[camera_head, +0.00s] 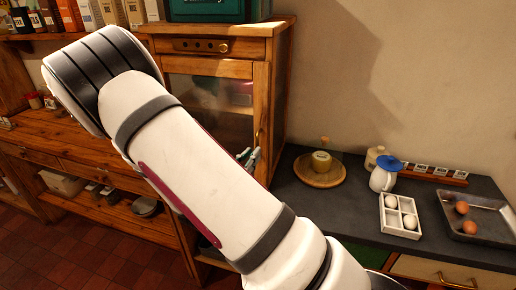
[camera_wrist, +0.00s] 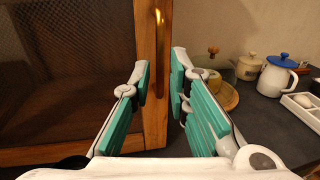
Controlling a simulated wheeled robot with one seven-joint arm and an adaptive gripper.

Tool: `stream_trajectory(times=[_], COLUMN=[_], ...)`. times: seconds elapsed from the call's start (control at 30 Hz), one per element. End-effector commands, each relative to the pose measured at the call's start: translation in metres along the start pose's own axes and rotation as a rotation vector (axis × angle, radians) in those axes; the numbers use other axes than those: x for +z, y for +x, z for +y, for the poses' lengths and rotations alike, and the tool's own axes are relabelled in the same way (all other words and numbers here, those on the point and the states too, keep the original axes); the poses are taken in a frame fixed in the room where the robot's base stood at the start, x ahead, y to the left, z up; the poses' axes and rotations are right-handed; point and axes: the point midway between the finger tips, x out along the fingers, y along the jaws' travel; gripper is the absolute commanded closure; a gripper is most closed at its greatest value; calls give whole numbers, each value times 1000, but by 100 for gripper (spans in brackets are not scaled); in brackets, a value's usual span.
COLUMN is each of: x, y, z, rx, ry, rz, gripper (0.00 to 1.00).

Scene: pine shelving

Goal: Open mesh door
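The mesh door (camera_head: 262,95) is the wood-framed front of the pine cabinet and looks shut. In the wrist view its dark mesh panel (camera_wrist: 70,60) fills the left side, beside the wooden frame (camera_wrist: 150,120). A vertical brass handle (camera_wrist: 158,45) is on that frame, just beyond my fingertips. My gripper (camera_wrist: 161,80) is open, its teal-padded fingers apart on either side of the handle's line, with nothing held. In the head view my gripper (camera_head: 250,157) shows small at the door's lower right, and my arm hides much of the door.
Right of the cabinet is a dark counter (camera_head: 330,210) with a round wooden board (camera_head: 325,180), a blue-lidded jug (camera_head: 383,178), a white egg box (camera_head: 390,222) and a metal tray (camera_head: 485,222). A green box (camera_head: 205,10) stands on the cabinet.

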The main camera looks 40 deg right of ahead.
Motion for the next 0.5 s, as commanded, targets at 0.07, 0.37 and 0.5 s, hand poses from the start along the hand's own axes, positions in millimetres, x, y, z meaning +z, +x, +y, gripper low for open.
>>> stream_trajectory(times=[0.07,0.37,0.5], x=[0,0,-1], y=[14,43,45], z=[-1,0,0], rx=[-3,0,1], ry=[-1,0,-1], rz=[1,2,2], gripper=[84,84,84])
